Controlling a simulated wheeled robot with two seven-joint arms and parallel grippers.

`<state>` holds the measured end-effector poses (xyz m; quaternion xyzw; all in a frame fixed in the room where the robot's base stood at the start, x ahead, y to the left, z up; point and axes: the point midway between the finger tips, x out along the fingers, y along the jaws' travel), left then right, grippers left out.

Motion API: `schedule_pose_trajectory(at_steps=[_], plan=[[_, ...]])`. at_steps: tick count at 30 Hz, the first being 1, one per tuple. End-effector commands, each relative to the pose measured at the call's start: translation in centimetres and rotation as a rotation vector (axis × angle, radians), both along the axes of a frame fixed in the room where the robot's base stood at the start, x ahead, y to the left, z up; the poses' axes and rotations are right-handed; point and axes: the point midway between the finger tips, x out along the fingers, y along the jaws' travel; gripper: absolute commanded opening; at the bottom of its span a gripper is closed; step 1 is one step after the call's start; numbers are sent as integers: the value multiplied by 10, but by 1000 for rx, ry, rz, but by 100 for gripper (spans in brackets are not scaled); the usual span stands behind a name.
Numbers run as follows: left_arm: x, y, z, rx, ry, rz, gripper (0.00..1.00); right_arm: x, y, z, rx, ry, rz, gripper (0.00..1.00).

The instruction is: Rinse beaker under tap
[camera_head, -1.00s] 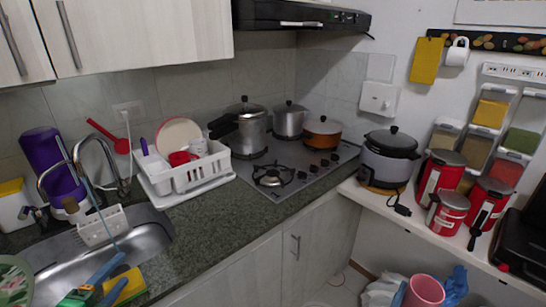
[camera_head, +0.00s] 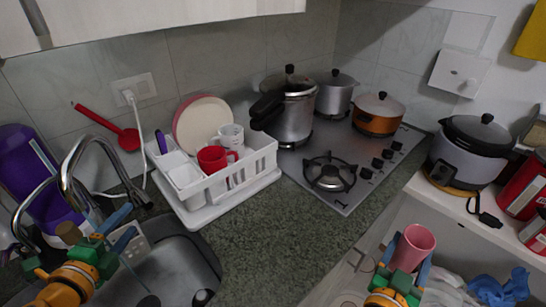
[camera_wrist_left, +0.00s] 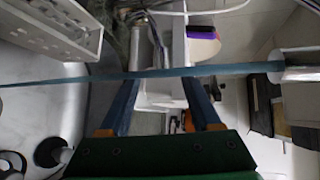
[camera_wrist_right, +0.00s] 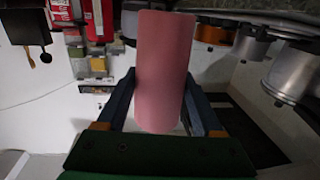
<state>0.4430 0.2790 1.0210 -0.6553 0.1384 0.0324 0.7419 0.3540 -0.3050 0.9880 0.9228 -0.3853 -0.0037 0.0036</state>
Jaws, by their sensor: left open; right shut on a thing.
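A pink beaker (camera_head: 414,246) is in my right gripper (camera_head: 405,255) at the lower right of the head view, in front of the counter. The right wrist view shows the beaker (camera_wrist_right: 165,70) between the two blue fingers, which are shut on it. My left gripper (camera_head: 127,224) is open over the sink (camera_head: 175,265), just below and beside the chrome tap (camera_head: 86,150).
A white dish rack (camera_head: 225,190) with cups and plates stands right of the sink. The stove (camera_head: 345,185) holds several pots. A rice cooker (camera_head: 465,160) sits on the white shelf at right. The counter (camera_head: 270,235) between sink and stove front is clear.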

Motion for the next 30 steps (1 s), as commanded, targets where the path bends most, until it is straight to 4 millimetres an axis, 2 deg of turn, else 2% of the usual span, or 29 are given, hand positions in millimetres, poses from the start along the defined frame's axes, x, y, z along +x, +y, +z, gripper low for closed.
schedule_pose_trajectory(at_steps=[4,8,24,30], plan=[[5,0,-1,-2,-2,2,64,0,0,0,0,0,0,13],[19,-1,-4,-4,-6,4,64,0,0,0,0,0,0,13],[103,-14,-26,-4,1,1,64,0,0,13,0,0,0,13],[115,-17,-29,0,0,-2,64,0,0,14,0,0,0,13]])
